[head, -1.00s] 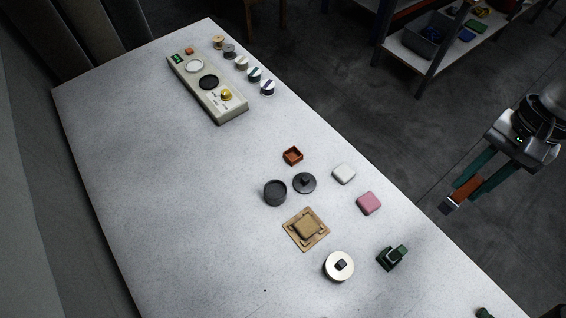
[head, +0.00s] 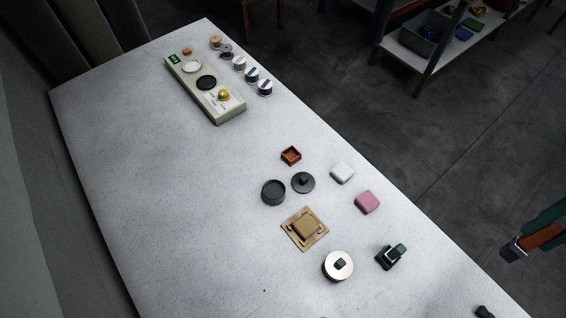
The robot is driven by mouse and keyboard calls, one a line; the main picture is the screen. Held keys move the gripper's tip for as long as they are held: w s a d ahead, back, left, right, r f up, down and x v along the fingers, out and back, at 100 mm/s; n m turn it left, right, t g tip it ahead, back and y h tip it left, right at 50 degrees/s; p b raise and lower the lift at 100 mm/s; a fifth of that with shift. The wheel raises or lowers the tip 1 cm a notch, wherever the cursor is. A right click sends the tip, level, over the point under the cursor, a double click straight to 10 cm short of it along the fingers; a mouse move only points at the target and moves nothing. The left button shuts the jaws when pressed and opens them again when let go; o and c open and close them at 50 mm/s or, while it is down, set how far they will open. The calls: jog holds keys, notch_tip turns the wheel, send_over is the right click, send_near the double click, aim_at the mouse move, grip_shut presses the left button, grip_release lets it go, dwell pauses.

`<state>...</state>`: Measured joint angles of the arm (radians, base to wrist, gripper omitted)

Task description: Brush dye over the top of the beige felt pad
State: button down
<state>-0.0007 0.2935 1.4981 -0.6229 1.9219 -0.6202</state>
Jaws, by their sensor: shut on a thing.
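The beige felt pad (head: 306,227) sits on a flat tan square base (head: 291,226) on the table. My gripper (head: 552,220) is at the right edge of the head view, partly cut off, out past the table's right edge and well away from the pad. Its teal fingers are shut on a brush-like tool (head: 540,237) with an orange-brown body and a grey and dark end pointing left. A dark round pot (head: 273,192) stands beyond the pad, with a dark knobbed lid (head: 303,182) lying beside it. I cannot see what the pot holds.
A control panel (head: 206,89) and spools stand far off. The table's left side is clear.

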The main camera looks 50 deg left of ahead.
dwell(0.3)
jog(key=s+a+f+g, duration=0.1)
jog(key=s+a+f, duration=0.25)
jog(key=a, duration=0.55)
jog(key=s+a+f+g, duration=0.1)
jog(key=s+a+f, duration=0.25)
jog(key=a, duration=0.45)
jog(key=s+a+f+g, duration=0.1)
jog(key=s+a+f, duration=0.1)
jog(key=s+a, duration=0.5)
notch_tip(320, 180, down, 6)
jog(key=w+a, duration=0.1)
jog(key=a, duration=0.1)
jog(key=shift+w+a+r, duration=0.15)
jog(key=shift+w+a, duration=0.05)
jog(key=shift+w, duration=0.1)
